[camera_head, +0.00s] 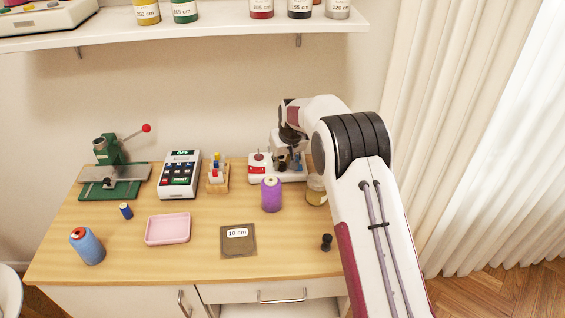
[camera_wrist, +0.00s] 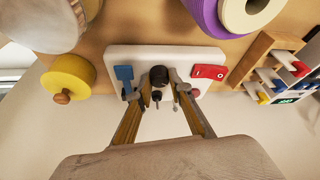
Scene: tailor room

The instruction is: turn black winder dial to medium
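The winder has a white base (camera_wrist: 120,55) in the wrist view, with a blue piece (camera_wrist: 124,75) on its left and a red piece (camera_wrist: 209,72) on its right. Its black dial (camera_wrist: 158,76) sits between my fingertips. My gripper (camera_wrist: 159,86) has a finger on each side of the dial, with no clear gap. In the head view, the winder's white base (camera_head: 290,177) stands at the back right of the table, with my gripper (camera_head: 289,160) over it. My gripper hides the dial there, and I cannot read its setting.
A purple spool (camera_head: 271,195) stands just in front of the winder. A jar (camera_head: 316,191) is close to its right, beside my arm. A wooden rack (camera_head: 218,184) and a keypad device (camera_head: 180,174) stand to the left. The shelf (camera_head: 200,28) overhangs the back.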

